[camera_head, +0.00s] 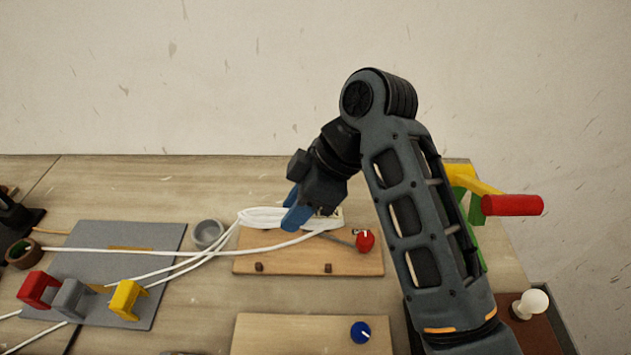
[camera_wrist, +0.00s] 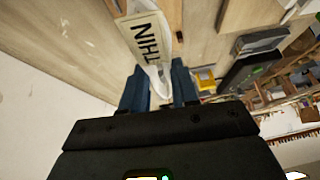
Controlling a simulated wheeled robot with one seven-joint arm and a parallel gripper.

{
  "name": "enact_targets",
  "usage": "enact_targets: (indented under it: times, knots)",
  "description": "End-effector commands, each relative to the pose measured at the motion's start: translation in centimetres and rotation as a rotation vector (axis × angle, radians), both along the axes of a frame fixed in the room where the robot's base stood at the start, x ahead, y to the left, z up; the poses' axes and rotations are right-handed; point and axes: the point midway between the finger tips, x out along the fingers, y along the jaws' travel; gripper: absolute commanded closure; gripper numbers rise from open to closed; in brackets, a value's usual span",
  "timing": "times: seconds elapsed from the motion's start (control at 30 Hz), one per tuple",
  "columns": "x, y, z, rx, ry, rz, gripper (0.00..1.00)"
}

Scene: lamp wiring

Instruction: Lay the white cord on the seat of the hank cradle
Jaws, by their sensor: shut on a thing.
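The white cord (camera_head: 262,217) lies in a long loop beside my gripper (camera_head: 297,212), and several strands run from it to the left across the table. My gripper points down with its blue fingers shut on the white cord, which also shows between the fingers in the wrist view (camera_wrist: 160,76). A cream plate marked THIN (camera_wrist: 148,40) lies just beyond the fingertips, with white cord along its edge. I cannot tell for sure which part is the seat of the hank cradle. My fingers partly hide the cord and the plate in the head view.
A wooden board (camera_head: 290,264) with a red knob (camera_head: 365,241) lies below my gripper; another board (camera_head: 290,330) has a blue knob (camera_head: 360,332). Red, grey and yellow clips (camera_head: 128,300) stand on a grey mat (camera_head: 110,236). A grey cup (camera_head: 207,234) stands between.

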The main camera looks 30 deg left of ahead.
Motion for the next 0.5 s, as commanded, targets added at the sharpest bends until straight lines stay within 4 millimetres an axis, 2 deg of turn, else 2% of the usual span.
enact_targets:
  times: [0.27, 0.5]
  knots:
    - [0.0, 0.0, -1.1, 0.000, 0.000, 0.000, 1.00]
    - [0.0, 0.0, -3.1, 0.000, 0.000, 0.000, 1.00]
